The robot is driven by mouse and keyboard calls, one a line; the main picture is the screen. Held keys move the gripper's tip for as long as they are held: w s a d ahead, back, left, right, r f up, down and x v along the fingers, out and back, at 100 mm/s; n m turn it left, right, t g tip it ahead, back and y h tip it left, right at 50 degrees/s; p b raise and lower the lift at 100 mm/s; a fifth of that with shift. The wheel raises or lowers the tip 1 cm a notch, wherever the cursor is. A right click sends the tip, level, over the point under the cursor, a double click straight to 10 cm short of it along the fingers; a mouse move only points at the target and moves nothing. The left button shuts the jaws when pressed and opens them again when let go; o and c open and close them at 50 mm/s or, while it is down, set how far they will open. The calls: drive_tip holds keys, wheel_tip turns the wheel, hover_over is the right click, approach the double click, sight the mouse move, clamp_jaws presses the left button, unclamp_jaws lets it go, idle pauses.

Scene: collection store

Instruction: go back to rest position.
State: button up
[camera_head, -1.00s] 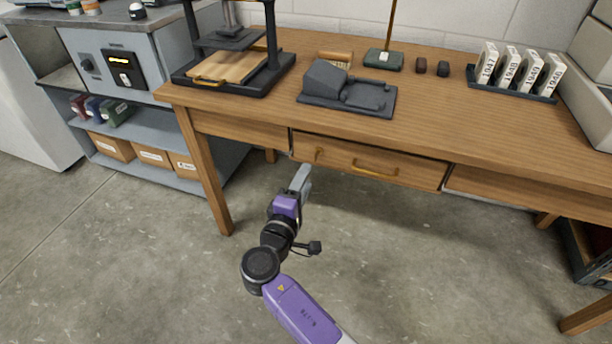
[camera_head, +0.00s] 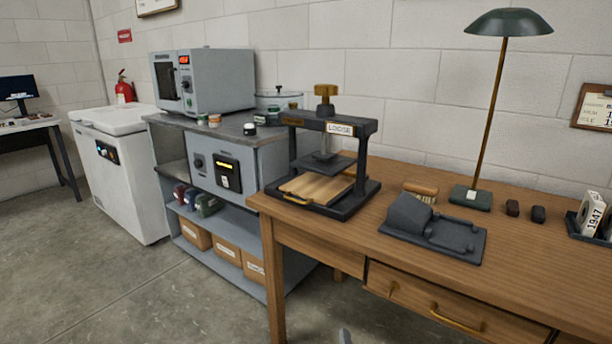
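Only a small grey tip of my gripper (camera_head: 345,337) shows, at the bottom edge of the head view. It is low in front of the wooden desk (camera_head: 330,232), below the drawer and apart from it. The rest of my arm is out of the picture. Whether the fingers are open or shut, or hold anything, does not show. The desk drawer (camera_head: 415,305) with its brass handle looks shut.
A press (camera_head: 345,195) labelled LOOSE, a dark grey device (camera_head: 430,230) and a green lamp (camera_head: 470,197) stand on the desk. Left are a grey shelf unit (camera_head: 215,225) and a white chest freezer (camera_head: 125,185). The floor at front left is clear.

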drive_tip(key=s+d+m+y, duration=0.2)
drive_tip(key=s+m+y, duration=0.2)
drive_tip(key=s, duration=1.3)
drive_tip(key=s+d+r+m+h, duration=0.1)
drive_tip(key=s+d+r+m, duration=0.2)
drive_tip(key=s, duration=0.6)
drive_tip(key=s+d+r+m+h, duration=0.15)
drive_tip(key=s+d, duration=0.25)
drive_tip(key=s, duration=0.4)
drive_tip(key=s+d+r+m, duration=0.2)
drive_tip(key=s+d+r, duration=0.15)
drive_tip(key=s, duration=0.55)
wheel_tip(320, 180, up, 22)
drive_tip(key=g+p, duration=0.1)
drive_tip(key=p, duration=2.1)
drive_tip(key=shift+s+d+p, duration=0.3)
drive_tip(key=shift+s+d, duration=0.05)
drive_tip(key=shift+s, duration=0.05)
drive_tip(key=shift+f, duration=0.1)
